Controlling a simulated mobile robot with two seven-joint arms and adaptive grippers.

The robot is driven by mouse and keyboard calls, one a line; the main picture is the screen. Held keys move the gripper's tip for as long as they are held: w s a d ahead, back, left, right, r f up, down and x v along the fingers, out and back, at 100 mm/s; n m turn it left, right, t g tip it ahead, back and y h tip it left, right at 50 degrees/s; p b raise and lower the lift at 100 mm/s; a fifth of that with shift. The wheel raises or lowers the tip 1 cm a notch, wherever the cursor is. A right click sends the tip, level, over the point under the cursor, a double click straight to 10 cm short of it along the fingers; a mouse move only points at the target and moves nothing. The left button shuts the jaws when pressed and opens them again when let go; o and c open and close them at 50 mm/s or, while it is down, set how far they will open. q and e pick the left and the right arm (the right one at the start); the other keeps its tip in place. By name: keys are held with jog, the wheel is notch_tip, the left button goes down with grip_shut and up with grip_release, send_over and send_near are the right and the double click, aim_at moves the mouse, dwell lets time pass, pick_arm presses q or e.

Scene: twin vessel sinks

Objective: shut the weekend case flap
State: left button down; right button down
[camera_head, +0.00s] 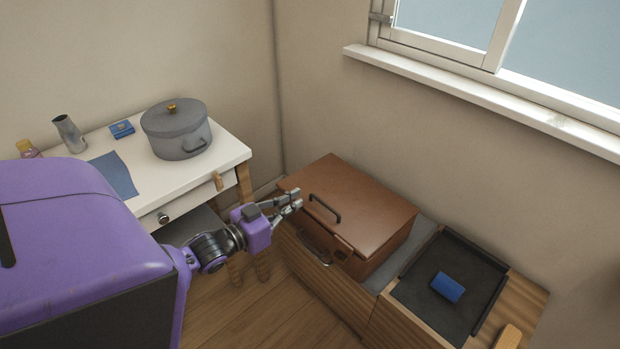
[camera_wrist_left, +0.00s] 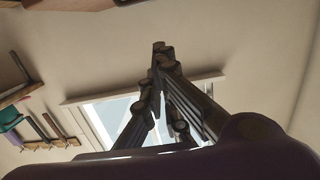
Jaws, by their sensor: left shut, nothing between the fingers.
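The weekend case (camera_head: 365,208) is a brown box-shaped case on a low wooden cabinet in the head view. Its broad top flap lies down over the body, with a dark handle on it. I cannot tell whether a small gap is left along the front edge. My left gripper (camera_head: 297,200) is shut and empty, beside the case's left front corner at about the height of the flap. I cannot tell whether it touches the case. In the left wrist view the fingertips (camera_wrist_left: 159,50) meet, with wall and window behind them. My right gripper is not in view.
The low cabinet (camera_head: 345,312) also bears a black tray (camera_head: 415,285) with a blue block (camera_head: 447,287), right of the case. A white table (camera_head: 232,150) at the left holds a grey lidded pot (camera_head: 175,135), a metal vase (camera_head: 69,134) and a blue cloth (camera_head: 114,175). Walls close off the back.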

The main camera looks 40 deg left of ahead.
pick_arm(q)
jog(key=w+f, duration=0.1)
jog(key=w, duration=0.2)
jog(key=w+d+f, duration=0.1)
jog(key=w, duration=0.2)
jog(key=w+f, duration=0.1)
jog(key=w, duration=0.3)
jog(key=shift+d+f+b, duration=0.15)
jog(key=shift+f+b, duration=0.2)
jog(key=shift+b, duration=0.05)
jog(key=shift+f, duration=0.55)
